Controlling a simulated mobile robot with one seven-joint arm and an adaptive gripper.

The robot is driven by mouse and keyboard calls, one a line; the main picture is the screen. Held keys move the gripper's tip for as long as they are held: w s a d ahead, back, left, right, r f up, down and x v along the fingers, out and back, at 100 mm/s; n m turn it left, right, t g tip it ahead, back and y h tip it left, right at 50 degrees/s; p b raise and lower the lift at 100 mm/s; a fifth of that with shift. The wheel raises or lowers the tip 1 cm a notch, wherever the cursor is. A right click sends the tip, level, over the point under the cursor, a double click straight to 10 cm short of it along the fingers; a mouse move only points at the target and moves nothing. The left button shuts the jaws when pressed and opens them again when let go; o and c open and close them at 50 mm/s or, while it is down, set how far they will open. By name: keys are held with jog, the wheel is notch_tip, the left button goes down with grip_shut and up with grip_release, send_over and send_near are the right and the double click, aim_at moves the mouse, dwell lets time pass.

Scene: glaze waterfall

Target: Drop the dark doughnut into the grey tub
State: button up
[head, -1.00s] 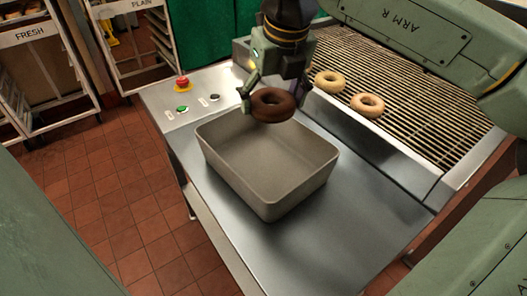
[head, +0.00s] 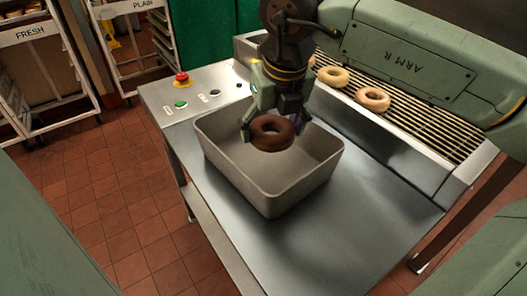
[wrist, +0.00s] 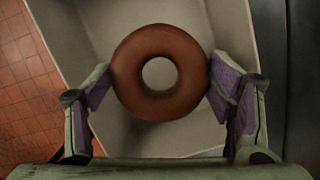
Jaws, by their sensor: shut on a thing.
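The dark doughnut (head: 272,146) is chocolate brown and hangs level in my gripper (head: 272,130). My gripper is shut on it, with one finger at each side. In the wrist view the doughnut (wrist: 160,108) sits between the purple finger pads, touching both. The grey tub (head: 277,206) stands on the steel table, open at the top. In the head view the doughnut appears over the tub's opening; its exact height above the rim is hard to tell. The wrist view shows the tub's inside (wrist: 84,28) beneath the doughnut. The visible part of the tub's floor is empty.
Two pale doughnuts (head: 333,76) (head: 372,99) lie on the slatted conveyor at the back right. A red stop button (head: 181,77) and a green button (head: 181,104) are on the table's left end. The steel table (head: 345,230) is bare right of the tub. Racks stand at the far left.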

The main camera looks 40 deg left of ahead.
jog(key=o, duration=1.2)
jog(key=shift+o, duration=0.2)
jog(key=shift+r, duration=0.1)
jog(key=v, duration=1.2)
